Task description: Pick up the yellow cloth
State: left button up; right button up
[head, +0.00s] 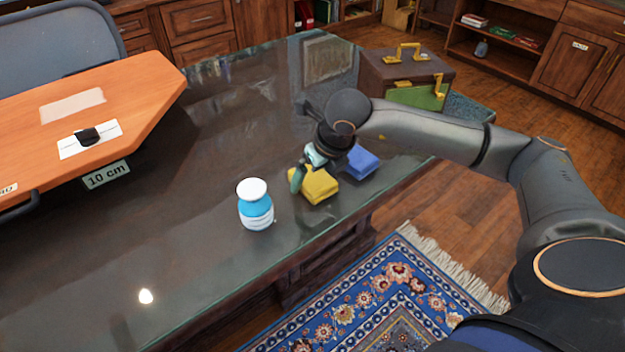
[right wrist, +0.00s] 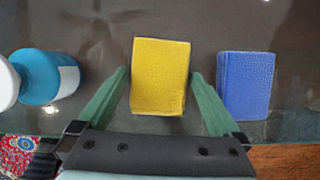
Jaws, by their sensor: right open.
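The yellow cloth (head: 317,186), a folded block, lies on the dark glass-topped table near its front edge. In the right wrist view the yellow cloth (right wrist: 160,75) sits between the two green fingers of my right gripper (right wrist: 158,98). The fingers are spread on either side of it, with a small gap to each side. In the head view my right gripper (head: 306,172) is right above and beside the cloth, partly covering it. My left gripper is not in view.
A blue cloth (head: 362,162) lies close to the right of the yellow one, also seen in the right wrist view (right wrist: 245,86). A blue and white bottle (head: 255,206) stands to the left. An orange board (head: 130,100) is at the left; a brown box (head: 375,75) is beyond the table.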

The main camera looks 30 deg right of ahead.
aim_at(309, 173)
jog(key=c, duration=1.3)
jog(key=shift+r, duration=0.1)
jog(key=shift+r, duration=0.25)
jog(key=r, duration=0.3)
jog(key=shift+s+a+r, duration=0.15)
jog(key=shift+s+r, duration=0.05)
jog(key=shift+s, duration=0.05)
jog(key=s+a+r, duration=0.1)
jog(key=s+r, duration=0.2)
jog(key=s, duration=0.1)
jog(key=s+a+r+p, duration=0.1)
jog(key=s+a+r, duration=0.1)
jog(key=s+r, duration=0.1)
jog(key=s+a+r, duration=0.1)
jog(key=s+r, duration=0.2)
jog(key=s, duration=0.2)
jog(key=shift+s+a, duration=0.15)
jog(key=shift+s, duration=0.25)
